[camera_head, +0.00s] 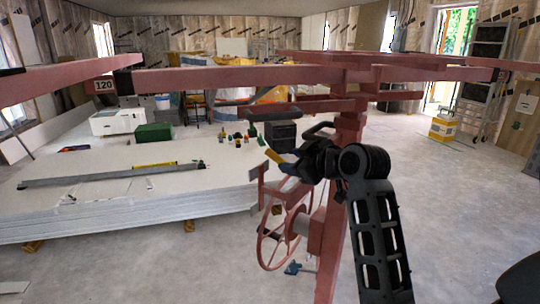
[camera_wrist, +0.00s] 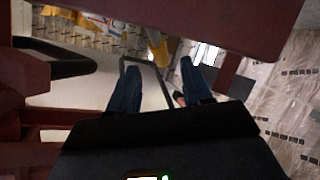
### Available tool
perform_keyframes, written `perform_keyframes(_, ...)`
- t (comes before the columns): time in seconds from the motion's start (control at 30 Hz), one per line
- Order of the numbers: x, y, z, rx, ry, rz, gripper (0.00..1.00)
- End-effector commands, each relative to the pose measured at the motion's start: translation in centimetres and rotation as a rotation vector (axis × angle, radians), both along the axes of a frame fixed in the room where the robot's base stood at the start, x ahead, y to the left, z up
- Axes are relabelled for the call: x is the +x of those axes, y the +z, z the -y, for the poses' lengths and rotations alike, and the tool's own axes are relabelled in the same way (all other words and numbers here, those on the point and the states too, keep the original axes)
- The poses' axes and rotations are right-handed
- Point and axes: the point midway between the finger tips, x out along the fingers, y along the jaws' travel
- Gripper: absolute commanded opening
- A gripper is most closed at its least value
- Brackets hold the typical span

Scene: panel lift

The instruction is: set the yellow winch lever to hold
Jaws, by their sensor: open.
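The red panel lift stands in front of me, with its mast (camera_head: 349,140) and a spoked winch wheel (camera_head: 268,236) low on its left side. A small yellow bar (camera_head: 272,156), which looks like the winch lever, shows at the fingertips of my gripper (camera_head: 279,163). I cannot tell whether they touch. In the wrist view my gripper (camera_wrist: 158,66) has its two blue fingers apart, and a yellow shape (camera_wrist: 157,45) shows beyond them; I cannot tell if it is the lever. My wrist hides part of the winch side of the mast.
Red lift arms (camera_head: 240,76) spread overhead, close above my arm. A yellow box (camera_head: 444,129) stands back right.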

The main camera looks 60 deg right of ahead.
Motion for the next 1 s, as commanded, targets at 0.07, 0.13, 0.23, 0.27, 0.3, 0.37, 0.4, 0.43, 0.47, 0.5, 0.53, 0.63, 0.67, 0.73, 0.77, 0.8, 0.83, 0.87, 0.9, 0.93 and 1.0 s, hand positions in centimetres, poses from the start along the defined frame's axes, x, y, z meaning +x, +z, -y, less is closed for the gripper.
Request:
perform_keyframes(0.07,0.3,-0.1,0.2,0.001,0.0,-0.001,0.49)
perform_keyframes(0.13,0.9,-0.3,0.6,0.002,0.001,-0.001,0.49)
perform_keyframes(0.23,2.1,-0.8,1.3,0.0,0.0,-0.002,0.49)
perform_keyframes(0.27,2.5,-0.9,1.6,0.001,0.002,-0.002,0.49)
perform_keyframes(0.3,3.0,-1.2,1.9,0.002,0.001,-0.002,0.49)
perform_keyframes(0.37,3.7,-1.5,2.4,0.001,0.002,-0.003,0.49)
perform_keyframes(0.4,4.2,-1.7,2.7,0.001,0.002,-0.002,0.49)
perform_keyframes(0.43,4.5,-1.8,2.9,0.0,0.0,-0.002,0.49)
perform_keyframes(0.47,4.8,-1.9,3.1,0.0,0.001,-0.002,0.49)
perform_keyframes(0.5,5.1,-2.1,3.3,0.0,0.001,-0.002,0.49)
perform_keyframes(0.53,5.3,-2.2,3.4,0.0,0.001,-0.002,0.49)
perform_keyframes(0.63,5.8,-2.5,3.8,0.0,0.0,-0.001,0.49)
perform_keyframes(0.67,5.9,-2.6,3.9,0.0,-0.001,-0.001,0.49)
perform_keyframes(0.73,6.1,-2.6,3.9,-0.001,-0.001,0.0,0.49)
perform_keyframes(0.77,6.1,-2.7,3.9,-0.001,-0.001,0.0,0.49)
perform_keyframes(0.8,6.1,-2.7,3.9,-0.001,-0.001,0.0,0.49)
perform_keyframes(0.83,6.1,-2.7,3.9,-0.001,-0.001,0.0,0.49)
perform_keyframes(0.87,6.1,-2.7,3.9,-0.001,-0.001,0.0,0.49)
perform_keyframes(0.9,6.1,-2.7,3.9,-0.001,-0.001,0.0,0.49)
perform_keyframes(0.93,6.1,-2.7,3.9,0.0,0.0,0.0,0.49)
perform_keyframes(1.0,6.1,-2.7,3.9,0.0,0.0,0.0,0.45)
